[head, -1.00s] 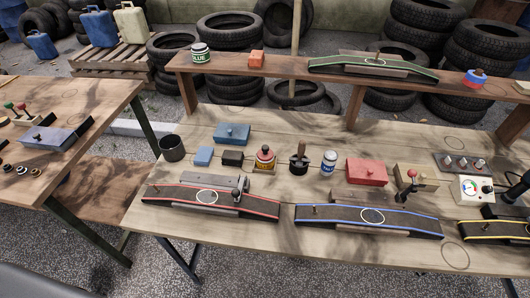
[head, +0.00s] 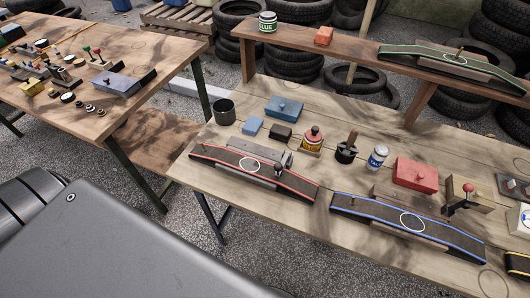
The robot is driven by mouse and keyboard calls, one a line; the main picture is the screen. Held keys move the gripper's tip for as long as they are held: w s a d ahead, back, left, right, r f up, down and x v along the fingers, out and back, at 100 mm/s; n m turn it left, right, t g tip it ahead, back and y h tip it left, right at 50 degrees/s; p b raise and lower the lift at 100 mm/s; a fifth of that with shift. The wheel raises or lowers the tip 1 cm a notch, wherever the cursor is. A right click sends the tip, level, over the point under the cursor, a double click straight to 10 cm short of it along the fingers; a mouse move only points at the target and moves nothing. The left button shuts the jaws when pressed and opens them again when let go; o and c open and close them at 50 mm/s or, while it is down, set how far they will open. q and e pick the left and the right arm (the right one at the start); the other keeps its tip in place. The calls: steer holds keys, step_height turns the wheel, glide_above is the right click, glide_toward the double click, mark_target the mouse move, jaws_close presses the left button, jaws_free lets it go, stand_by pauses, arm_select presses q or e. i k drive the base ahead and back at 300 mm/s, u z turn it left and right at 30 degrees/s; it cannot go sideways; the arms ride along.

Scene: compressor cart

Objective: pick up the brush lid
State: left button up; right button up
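No part is plainly marked as the brush lid. The likeliest is the dark top with an upright brown handle on a small black pot (head: 346,152), which stands upright on the near workbench (head: 300,215). Nothing hides the pot. Neither of my grippers shows in the head view.
A red-edged ramp (head: 230,163) and a blue-edged ramp (head: 380,215) lie along the bench front. A red box (head: 416,174), a blue box (head: 284,108) and a dark cup (head: 224,111) stand around. A raised shelf (head: 350,57) runs behind. Another table (head: 130,95) is at left.

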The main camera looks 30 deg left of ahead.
mark_target(314, 135)
steer(key=k, duration=0.5)
steer(key=z, duration=1.95)
steer(key=i, duration=0.95)
steer(key=u, duration=1.85)
